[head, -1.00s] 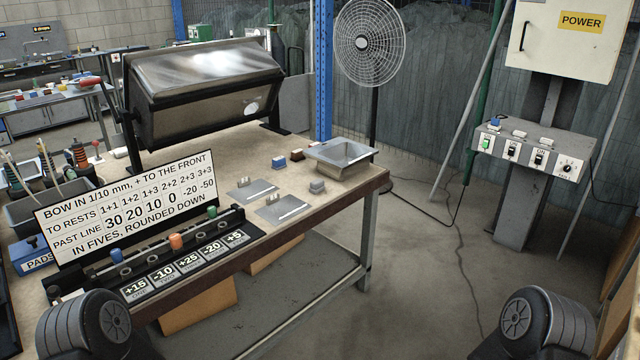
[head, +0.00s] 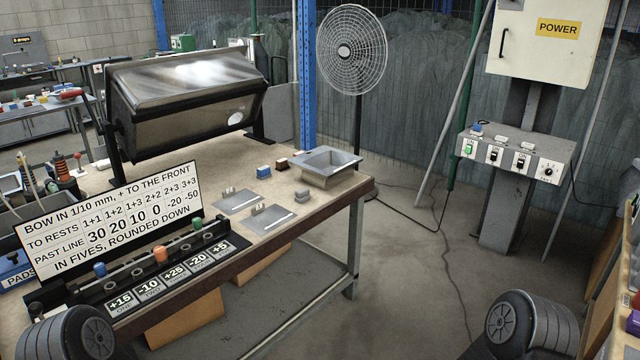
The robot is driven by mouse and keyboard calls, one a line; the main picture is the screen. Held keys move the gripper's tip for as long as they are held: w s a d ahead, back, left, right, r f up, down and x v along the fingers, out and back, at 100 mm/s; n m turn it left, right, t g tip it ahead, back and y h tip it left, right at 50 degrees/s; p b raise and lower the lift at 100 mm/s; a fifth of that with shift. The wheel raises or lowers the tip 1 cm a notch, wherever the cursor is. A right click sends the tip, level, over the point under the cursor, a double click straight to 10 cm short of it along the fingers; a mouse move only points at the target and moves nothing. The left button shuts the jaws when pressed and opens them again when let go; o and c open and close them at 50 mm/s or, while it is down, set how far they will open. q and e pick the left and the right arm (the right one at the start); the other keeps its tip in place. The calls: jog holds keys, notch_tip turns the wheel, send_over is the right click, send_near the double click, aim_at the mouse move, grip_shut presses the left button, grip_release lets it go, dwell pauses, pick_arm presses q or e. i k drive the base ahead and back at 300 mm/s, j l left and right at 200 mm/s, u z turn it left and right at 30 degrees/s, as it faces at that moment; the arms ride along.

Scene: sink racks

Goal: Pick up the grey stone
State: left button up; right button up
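The grey stone (head: 302,195) is a small grey block on the bench top, near its front edge. It lies just in front of the metal tray (head: 335,172) and to the right of two flat grey plates, one of them the near plate (head: 268,219). A blue block (head: 263,172) and a dark brown block (head: 282,163) lie behind it. Nothing covers the stone. Only rounded dark parts of my two arms show at the bottom left and bottom right. Neither gripper is in view.
A lettered sign (head: 112,220) and a rack with coloured pegs (head: 160,254) stand along the bench's front left. A large metal-hooded machine (head: 185,100) stands at the back. A fan (head: 352,48) and a switch pedestal (head: 515,150) stand beyond.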

aim_at(303, 194)
jog(key=i+u, duration=0.1)
jog(key=u, duration=0.3)
jog(key=i+l+u, duration=0.1)
jog(key=u, duration=0.35)
jog(key=i+l+u, duration=0.25)
jog(key=l, duration=0.35)
jog(key=i+l+u, duration=0.1)
jog(key=i+l, duration=0.2)
jog(key=i+l+u, duration=0.1)
jog(key=l, duration=0.25)
jog(key=i+l+u, duration=0.15)
jog(key=l, duration=0.2)
jog(key=i+l+u, duration=0.1)
jog(key=l, duration=0.3)
jog(key=i+l, duration=0.15)
jog(key=l, duration=0.15)
jog(key=i+l, duration=0.15)
jog(key=l, duration=0.2)
